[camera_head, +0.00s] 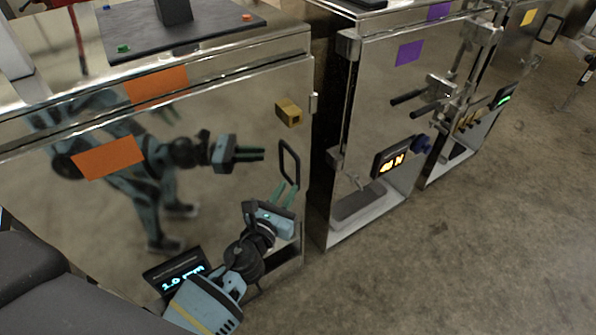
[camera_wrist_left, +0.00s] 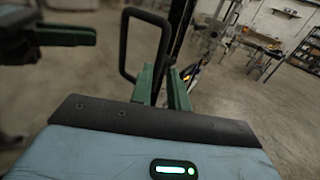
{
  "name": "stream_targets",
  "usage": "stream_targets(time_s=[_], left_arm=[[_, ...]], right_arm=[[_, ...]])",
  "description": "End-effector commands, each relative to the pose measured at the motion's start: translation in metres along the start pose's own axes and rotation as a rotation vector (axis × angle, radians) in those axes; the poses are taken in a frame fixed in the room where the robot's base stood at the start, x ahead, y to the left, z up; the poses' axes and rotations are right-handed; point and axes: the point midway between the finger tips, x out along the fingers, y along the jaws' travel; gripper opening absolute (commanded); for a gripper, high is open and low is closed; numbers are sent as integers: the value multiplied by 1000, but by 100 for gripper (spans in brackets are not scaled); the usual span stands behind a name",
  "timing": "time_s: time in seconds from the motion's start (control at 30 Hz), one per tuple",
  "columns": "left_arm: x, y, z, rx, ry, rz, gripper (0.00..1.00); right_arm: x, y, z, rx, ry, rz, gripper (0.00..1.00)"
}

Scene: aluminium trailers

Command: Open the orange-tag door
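The orange-tag door (camera_head: 215,185) is the mirror-like metal front of the left cabinet, with an orange tag (camera_head: 108,157) on it. It looks closed. Its black loop handle (camera_head: 289,161) is near the right edge and also shows in the left wrist view (camera_wrist_left: 126,45). My left gripper (camera_head: 284,195) is just below the handle in the head view. Its green fingers (camera_wrist_left: 162,88) are apart, and one side bar of the handle appears to run down between them. Contact cannot be told. My right gripper is not in view.
A brass block (camera_head: 289,112) sits on the door above the handle. A lit display (camera_head: 180,278) is low on the left. A purple-tag cabinet (camera_head: 375,110) stands to the right, with projecting bars. Concrete floor (camera_head: 480,235) is clear in front of it.

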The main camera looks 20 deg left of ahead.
Motion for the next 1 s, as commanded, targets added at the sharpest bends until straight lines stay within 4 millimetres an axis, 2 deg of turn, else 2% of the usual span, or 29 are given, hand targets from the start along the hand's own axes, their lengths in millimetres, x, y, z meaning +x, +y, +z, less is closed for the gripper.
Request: stream_targets(time_s=[0.3,0.5,0.67,0.93,1.0], left_arm=[[44,0,0,-5,-1,1,17],[66,0,-1,-4,1,1,17],[73,0,-1,-5,1,1,17],[74,0,0,-5,1,1,17],[74,0,0,-5,1,1,8]], right_arm=[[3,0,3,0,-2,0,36],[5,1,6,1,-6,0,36],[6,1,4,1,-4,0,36],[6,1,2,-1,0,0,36],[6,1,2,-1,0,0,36]])
